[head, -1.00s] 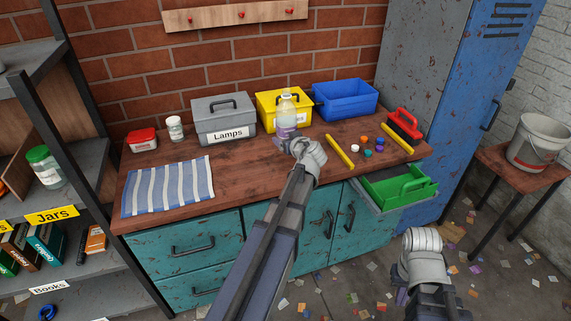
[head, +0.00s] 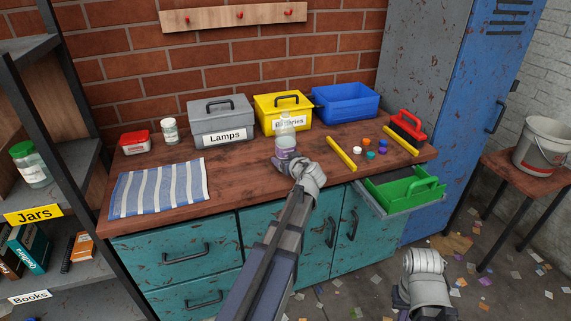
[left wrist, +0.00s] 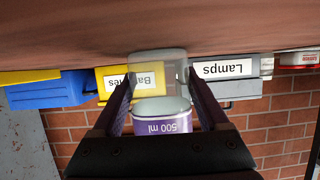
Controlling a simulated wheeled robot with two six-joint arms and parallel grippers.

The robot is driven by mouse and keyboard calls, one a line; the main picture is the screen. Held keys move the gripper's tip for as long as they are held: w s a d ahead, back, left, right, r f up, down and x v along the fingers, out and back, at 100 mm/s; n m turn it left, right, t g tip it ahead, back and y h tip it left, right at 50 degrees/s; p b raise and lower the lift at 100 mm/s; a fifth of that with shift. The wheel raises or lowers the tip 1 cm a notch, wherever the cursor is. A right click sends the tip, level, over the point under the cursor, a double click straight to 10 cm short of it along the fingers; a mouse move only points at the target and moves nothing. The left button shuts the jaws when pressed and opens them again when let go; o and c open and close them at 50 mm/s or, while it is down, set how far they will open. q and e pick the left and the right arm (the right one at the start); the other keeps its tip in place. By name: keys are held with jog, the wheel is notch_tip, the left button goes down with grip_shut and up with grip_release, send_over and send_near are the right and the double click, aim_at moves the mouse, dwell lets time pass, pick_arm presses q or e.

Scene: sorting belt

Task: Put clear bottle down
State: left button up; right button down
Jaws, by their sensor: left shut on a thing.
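The clear bottle (head: 286,136) is upright at the front middle of the bench, in front of the yellow box. My left gripper (head: 285,161) is shut on it, low on its body near the purple label. In the left wrist view, which is upside down, the bottle (left wrist: 161,108) stands between the two dark fingers (left wrist: 160,112), with "500 ml" on its label. Its base is close to the wooden bench top (head: 240,174); I cannot tell whether it touches. Part of my right arm shows at the lower right; its fingertips are not clear.
The grey Lamps box (head: 222,122), yellow Batteries box (head: 270,115) and blue bin (head: 345,103) stand along the back. A striped cloth (head: 158,187) lies left. A yellow bar (head: 341,153) and several caps lie right. Bench between cloth and bottle is clear.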

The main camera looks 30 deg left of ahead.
pick_arm(q)
jog(key=shift+f, duration=0.15)
jog(key=o, duration=1.4)
jog(key=shift+r, duration=0.2)
jog(key=shift+s+d+r, duration=0.15)
jog(key=shift+r, duration=0.05)
jog(key=p+v, duration=0.4)
jog(key=v, duration=0.7)
jog(key=shift+s+d, duration=0.2)
